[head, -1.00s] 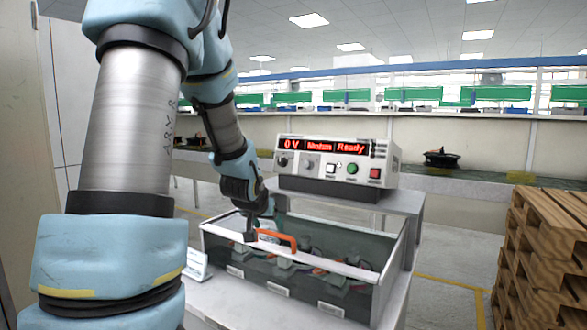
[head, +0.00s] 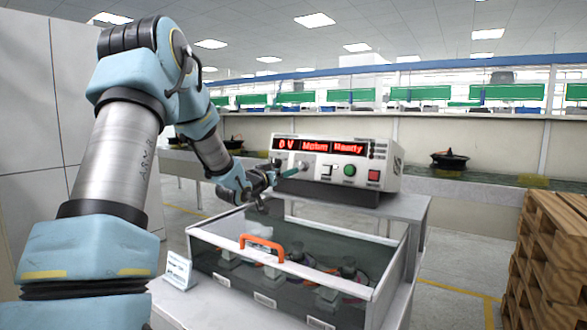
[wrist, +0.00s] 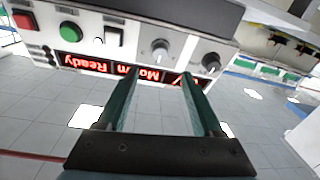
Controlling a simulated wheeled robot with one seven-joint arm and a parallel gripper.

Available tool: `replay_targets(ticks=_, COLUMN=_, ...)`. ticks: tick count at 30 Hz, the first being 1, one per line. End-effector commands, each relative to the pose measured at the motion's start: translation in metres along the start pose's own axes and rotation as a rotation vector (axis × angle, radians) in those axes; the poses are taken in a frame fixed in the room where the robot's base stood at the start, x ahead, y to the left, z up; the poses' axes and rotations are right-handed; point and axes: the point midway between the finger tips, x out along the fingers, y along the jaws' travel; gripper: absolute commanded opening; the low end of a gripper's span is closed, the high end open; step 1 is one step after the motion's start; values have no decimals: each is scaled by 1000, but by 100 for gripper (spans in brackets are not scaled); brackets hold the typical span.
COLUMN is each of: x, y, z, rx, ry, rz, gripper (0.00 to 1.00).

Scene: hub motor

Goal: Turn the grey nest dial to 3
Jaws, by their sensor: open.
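The grey nest dial (wrist: 160,48) is a light grey knob on the front panel of the test unit (head: 333,155), seen upside down in the wrist view. A darker knob (wrist: 211,62) sits beside it. My gripper (wrist: 159,75) is open, its two teal fingers pointing at the panel. The grey dial shows between and just beyond the fingertips, with nothing held. I cannot read the dial's marks or setting. The red display reads "0 V", "Mohm" and "Ready".
A clear-walled box (head: 265,299) with an orange handle (head: 262,243) stands in front, wired parts inside. Wooden pallets (head: 556,250) stand at right.

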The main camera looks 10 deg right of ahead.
Motion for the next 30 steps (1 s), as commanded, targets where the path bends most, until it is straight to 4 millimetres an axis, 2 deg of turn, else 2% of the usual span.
replay_targets(ticks=9, x=59, y=1, z=-2, rx=0, ry=-2, rz=0, gripper=68)
replay_targets(ticks=15, x=85, y=0, z=-1, rx=0, ry=-2, rz=-2, gripper=68)
replay_targets(ticks=21, x=95, y=0, z=0, rx=0, ry=-3, rz=-2, gripper=68)
replay_targets(ticks=28, x=96, y=0, z=1, rx=0, ry=-3, rz=-2, gripper=68)
replay_targets(ticks=30, x=95, y=0, z=1, rx=0, ry=-3, rz=-2, gripper=61)
